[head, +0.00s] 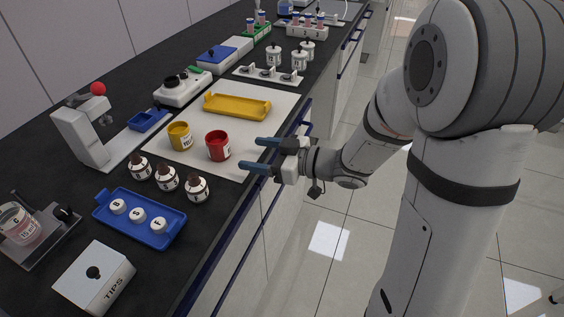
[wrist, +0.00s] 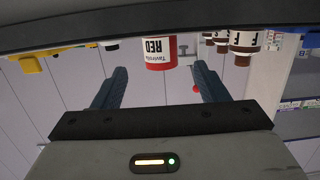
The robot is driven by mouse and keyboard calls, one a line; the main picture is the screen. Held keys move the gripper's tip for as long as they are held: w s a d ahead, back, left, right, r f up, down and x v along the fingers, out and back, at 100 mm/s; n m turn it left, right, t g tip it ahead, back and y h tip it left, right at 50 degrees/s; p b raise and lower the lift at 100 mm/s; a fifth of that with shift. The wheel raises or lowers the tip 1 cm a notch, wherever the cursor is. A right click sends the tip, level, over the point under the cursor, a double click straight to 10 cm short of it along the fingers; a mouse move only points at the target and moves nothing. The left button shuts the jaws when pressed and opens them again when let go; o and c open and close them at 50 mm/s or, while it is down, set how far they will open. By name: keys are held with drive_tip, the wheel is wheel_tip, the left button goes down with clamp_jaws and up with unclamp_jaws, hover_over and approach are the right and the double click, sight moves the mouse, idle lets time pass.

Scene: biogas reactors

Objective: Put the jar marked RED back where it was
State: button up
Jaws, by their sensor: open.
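The red jar (head: 218,146) stands upright on the white mat (head: 190,158), near its front right edge. In the wrist view the red jar (wrist: 160,53) appears upside down with the word RED on its label, between and beyond the fingertips. My gripper (head: 254,154) is open and empty, just right of the red jar at the bench's front edge, its blue fingers pointing toward the jar. It also shows in the wrist view (wrist: 160,75). A gap separates the fingers from the jar. A yellow jar (head: 180,135) stands left of the red jar on the mat.
A yellow tray (head: 237,106) lies on the mat behind the jars. Several brown bottles (head: 167,178) stand left of the mat. A blue tray (head: 139,218) with white caps is nearer. A white three-hole rack (head: 268,75) holding canisters stands beyond the mat.

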drive_tip(key=w+d+m+t+h, duration=0.2)
drive_tip(key=d+m+h, duration=0.2)
drive_tip(key=d+h, duration=0.3)
drive_tip(key=w+d+m+t+h, duration=0.35)
drive_tip(key=d+h, duration=0.25)
drive_tip(key=d, duration=0.3)
drive_tip(key=s+d+m+g, duration=0.1)
drive_tip(key=s+m+g, duration=0.1)
drive_tip(key=s, duration=0.5)
drive_tip(key=s+d+m+g+h, duration=0.1)
drive_tip(key=s+m+g, duration=0.1)
drive_tip(key=s+g, duration=0.2)
drive_tip(key=s+d+m+g+h, duration=0.1)
drive_tip(key=s+m+g, duration=0.1)
drive_tip(key=s, duration=0.7)
drive_tip(key=shift+s+d+f+g, duration=0.35)
drive_tip(key=shift+s+d+g, duration=0.05)
drive_tip(key=shift+g, duration=0.45)
drive_tip(key=shift+r, duration=0.1)
